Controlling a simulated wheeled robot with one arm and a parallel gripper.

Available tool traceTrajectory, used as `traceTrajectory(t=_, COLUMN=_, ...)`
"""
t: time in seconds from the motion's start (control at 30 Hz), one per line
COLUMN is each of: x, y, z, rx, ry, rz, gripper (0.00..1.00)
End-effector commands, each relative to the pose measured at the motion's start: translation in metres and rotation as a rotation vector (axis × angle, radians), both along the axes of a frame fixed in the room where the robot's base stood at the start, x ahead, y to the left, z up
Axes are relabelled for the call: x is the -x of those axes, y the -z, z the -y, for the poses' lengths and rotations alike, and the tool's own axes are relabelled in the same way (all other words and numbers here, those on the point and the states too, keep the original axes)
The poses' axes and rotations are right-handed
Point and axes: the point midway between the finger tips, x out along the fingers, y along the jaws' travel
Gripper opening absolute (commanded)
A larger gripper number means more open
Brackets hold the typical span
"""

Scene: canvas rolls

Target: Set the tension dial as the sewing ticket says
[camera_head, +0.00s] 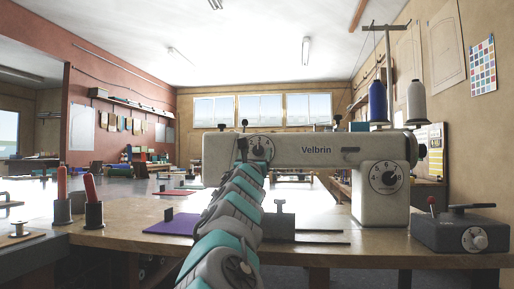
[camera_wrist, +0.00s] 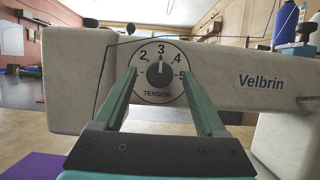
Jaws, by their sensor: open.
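The tension dial (camera_wrist: 160,72) is a round white plate marked TENSION with a dark knob (camera_wrist: 160,73) at its centre. The knob's pointer is up, at the 3. The 2 and 4 show beside it; the fingers partly cover the plate's lower sides. In the head view the dial (camera_head: 261,147) is on the left end of the white Velbrin sewing machine (camera_head: 290,151). My gripper (camera_wrist: 158,74) is open, its green fingers reaching toward the dial, one either side of the knob. I cannot tell how far the tips are from the plate. I cannot make out a sewing ticket.
A second dial (camera_head: 386,178) is on the machine's right column. A grey box with a knob (camera_head: 460,233) stands at the right of the table. Thread cones (camera_head: 377,102) stand above the machine. A purple cloth (camera_head: 172,222) and red-handled tools in cups (camera_head: 93,214) lie left.

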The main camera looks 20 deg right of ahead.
Motion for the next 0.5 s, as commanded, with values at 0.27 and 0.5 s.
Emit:
traceTrajectory(t=0.27, x=-0.007, y=-0.0041, z=0.0044, rx=0.001, ry=0.001, rz=0.002, gripper=0.74)
traceTrajectory(t=0.5, x=-0.007, y=-0.0038, z=0.0046, rx=0.002, ry=0.001, rz=0.001, gripper=0.74)
